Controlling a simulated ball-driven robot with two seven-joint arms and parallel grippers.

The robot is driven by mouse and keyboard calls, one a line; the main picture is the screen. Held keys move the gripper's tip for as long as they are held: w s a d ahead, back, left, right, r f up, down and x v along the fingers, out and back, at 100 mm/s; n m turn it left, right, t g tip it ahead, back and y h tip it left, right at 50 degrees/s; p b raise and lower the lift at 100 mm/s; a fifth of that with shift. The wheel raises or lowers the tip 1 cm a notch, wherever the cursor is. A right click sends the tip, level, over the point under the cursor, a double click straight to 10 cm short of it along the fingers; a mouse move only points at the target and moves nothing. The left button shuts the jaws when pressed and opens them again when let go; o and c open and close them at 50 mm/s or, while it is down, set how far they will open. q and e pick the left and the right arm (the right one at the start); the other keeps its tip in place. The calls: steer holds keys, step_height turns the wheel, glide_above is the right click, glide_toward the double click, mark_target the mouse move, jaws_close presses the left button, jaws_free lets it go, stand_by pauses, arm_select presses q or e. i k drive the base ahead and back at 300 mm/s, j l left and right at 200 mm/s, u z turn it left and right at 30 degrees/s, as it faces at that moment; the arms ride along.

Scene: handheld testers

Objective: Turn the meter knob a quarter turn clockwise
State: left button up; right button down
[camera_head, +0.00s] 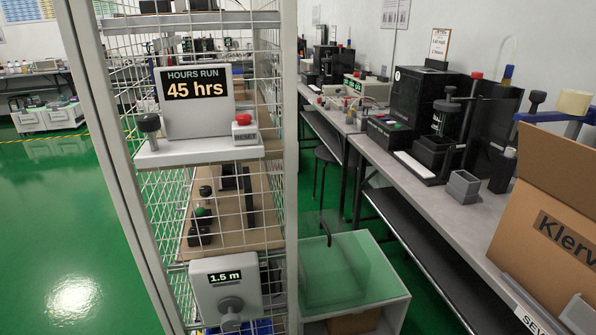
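A grey hours-run meter (197,118) hangs on the wire rack, its display reading "HOURS RUN 45 hrs". A dark round knob (148,123) stands at the left of its base, and a red button (243,119) marked RESET stands at the right. Lower on the rack a second grey meter (208,285) reads "1.5 m". It has a grey knob (230,306) on its lower front. I cannot tell which way either knob points. Neither of my grippers shows in the head view, and nothing is seen touching the knobs.
The white wire rack (285,200) has a thick post and grid panels. A green-topped glass case (340,270) with a dark handle stands right of it. A long bench (420,195) with black devices and a cardboard box (550,200) runs along the right. Green floor is open at left.

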mark_target(148, 123)
steer(key=k, duration=1)
